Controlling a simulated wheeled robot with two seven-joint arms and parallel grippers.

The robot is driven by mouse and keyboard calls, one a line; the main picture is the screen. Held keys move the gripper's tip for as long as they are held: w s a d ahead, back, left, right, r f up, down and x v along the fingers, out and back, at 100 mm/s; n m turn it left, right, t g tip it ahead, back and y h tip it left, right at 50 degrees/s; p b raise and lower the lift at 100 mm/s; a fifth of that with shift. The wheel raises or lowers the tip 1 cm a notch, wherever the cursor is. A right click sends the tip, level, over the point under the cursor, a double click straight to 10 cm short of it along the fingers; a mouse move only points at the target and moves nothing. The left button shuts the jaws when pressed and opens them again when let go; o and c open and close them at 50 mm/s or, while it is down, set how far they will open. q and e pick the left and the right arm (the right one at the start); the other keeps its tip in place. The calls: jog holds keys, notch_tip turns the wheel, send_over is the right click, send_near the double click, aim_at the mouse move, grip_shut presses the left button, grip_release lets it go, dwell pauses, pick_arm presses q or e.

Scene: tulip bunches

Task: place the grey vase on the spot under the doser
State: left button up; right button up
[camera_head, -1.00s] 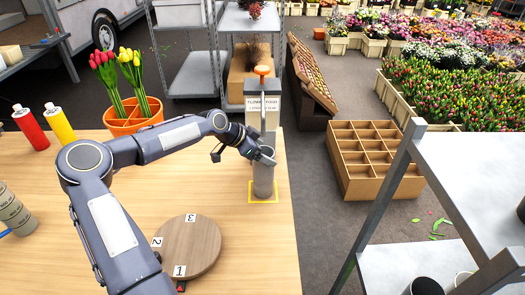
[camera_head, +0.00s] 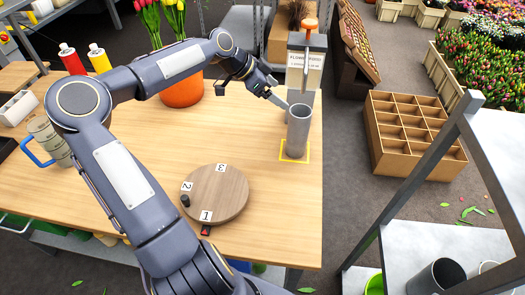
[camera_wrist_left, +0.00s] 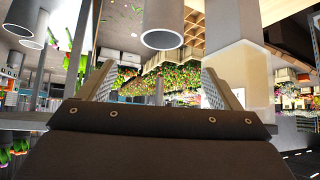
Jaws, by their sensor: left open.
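The grey vase (camera_head: 298,130) stands upright on the yellow-outlined spot (camera_head: 308,158) on the table. The flower food doser (camera_head: 304,72), with an orange knob on top, stands just behind it. My left gripper (camera_head: 273,92) is open and empty, up and to the left of the vase rim, apart from it. In the left wrist view a grey cylinder (camera_wrist_left: 162,14), seemingly the vase shown upside down, appears beyond the open fingers. My right gripper is not in view.
A round wooden board (camera_head: 218,194) with number tags lies on the table. An orange pot (camera_head: 182,90) of tulips and red and yellow bottles stand behind my arm. A grey shelf (camera_head: 425,235) is at the right, a wooden crate (camera_head: 378,140) on the floor.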

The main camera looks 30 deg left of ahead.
pick_arm(q)
jog(key=s+d+f+g+y, duration=0.1)
jog(key=s+d+g+y, duration=0.2)
jog(key=s+d, duration=0.6)
jog(key=s+d+n+t, duration=0.1)
jog(key=s+n, duration=0.4)
jog(key=s, duration=0.5)
jog(key=s+d+f+n+t, duration=0.1)
jog(key=s+d+n, duration=0.3)
jog(key=s, duration=0.7)
jog(key=shift+s+f+n+h, duration=0.2)
jog(key=shift+n+h, duration=0.2)
jog(key=shift+n, duration=0.3)
jog(key=shift+s, duration=0.1)
